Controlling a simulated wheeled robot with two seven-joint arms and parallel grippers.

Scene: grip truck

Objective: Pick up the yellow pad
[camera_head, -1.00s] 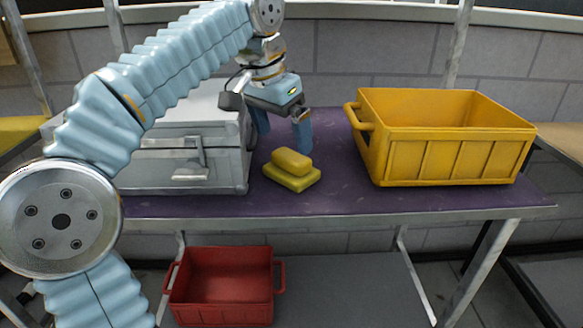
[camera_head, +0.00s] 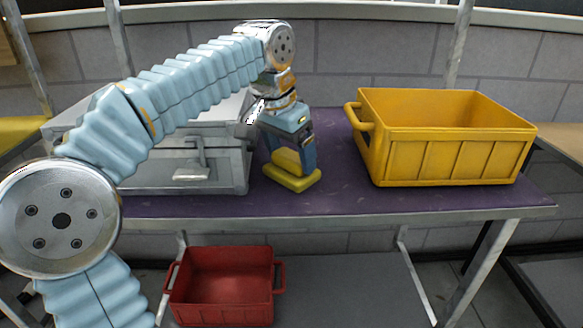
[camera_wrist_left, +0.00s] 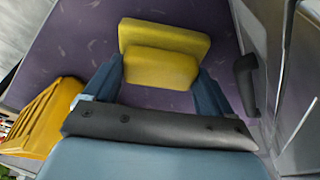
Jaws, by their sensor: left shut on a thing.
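The yellow pad is a two-part stack, a smaller upper block (camera_head: 287,161) on a wider lower block (camera_head: 292,179), on the purple table top. My left gripper (camera_head: 290,164) points down over it with a finger on either side of the upper block and is shut on it. In the left wrist view the upper block (camera_wrist_left: 160,68) sits between the blue fingers, and the lower block (camera_wrist_left: 165,36) shows beyond it. The lower block appears to rest on the table. My right gripper is not in view.
A grey metal case (camera_head: 170,170) stands close on the left of the pad. A yellow crate (camera_head: 445,155) stands on the right of the purple table (camera_head: 340,195), with bare table between. A red bin (camera_head: 222,285) sits on the lower shelf.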

